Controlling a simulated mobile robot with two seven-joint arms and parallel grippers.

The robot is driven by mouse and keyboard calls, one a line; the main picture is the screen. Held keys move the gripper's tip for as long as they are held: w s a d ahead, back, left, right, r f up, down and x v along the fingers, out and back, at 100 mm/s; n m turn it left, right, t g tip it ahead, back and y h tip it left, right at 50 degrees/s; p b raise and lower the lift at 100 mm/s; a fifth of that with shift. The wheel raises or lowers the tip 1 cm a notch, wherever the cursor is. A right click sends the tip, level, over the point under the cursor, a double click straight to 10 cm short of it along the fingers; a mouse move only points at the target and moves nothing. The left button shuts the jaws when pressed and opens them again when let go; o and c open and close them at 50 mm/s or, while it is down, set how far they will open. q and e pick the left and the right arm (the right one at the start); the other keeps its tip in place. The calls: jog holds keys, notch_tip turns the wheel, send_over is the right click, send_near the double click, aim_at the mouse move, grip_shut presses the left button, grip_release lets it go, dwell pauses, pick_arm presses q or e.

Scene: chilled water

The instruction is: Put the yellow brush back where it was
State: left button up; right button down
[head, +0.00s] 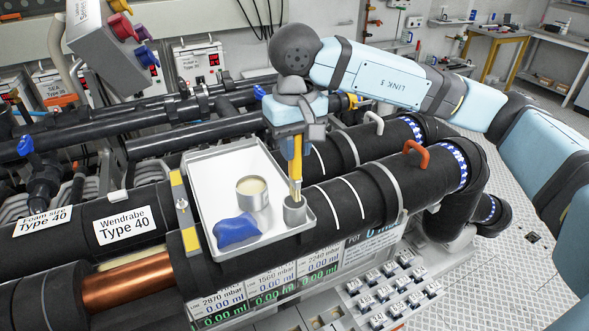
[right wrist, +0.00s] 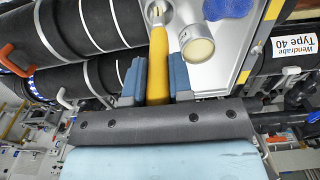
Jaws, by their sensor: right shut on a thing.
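The yellow brush (head: 296,160) is upright in my right gripper (head: 296,138), which is shut on its handle. The brush's lower end meets the mouth of a small grey cup (head: 295,213) at the tray's right corner; I cannot tell how deep it sits. In the right wrist view, the yellow handle (right wrist: 158,62) runs between the two blue-grey fingers, toward the cup (right wrist: 155,14). The white tray (head: 220,178) rests on the black pipes. My left gripper is not in view.
An open tin (head: 252,196) of pale contents and a blue cloth (head: 237,231) lie in the tray, left of the cup. Black pipes (head: 350,205) with an orange handle (head: 417,154) run right of the tray. A button panel (head: 392,293) is below.

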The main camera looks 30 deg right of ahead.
aim_at(295, 173)
notch_tip(295, 173, down, 6)
jog(key=shift+r+p, duration=0.1)
jog(key=shift+p, duration=0.25)
jog(key=shift+f, duration=0.2)
jog(key=shift+f+b, duration=0.15)
jog(key=shift+b, duration=0.15)
jog(key=c, duration=1)
grip_release()
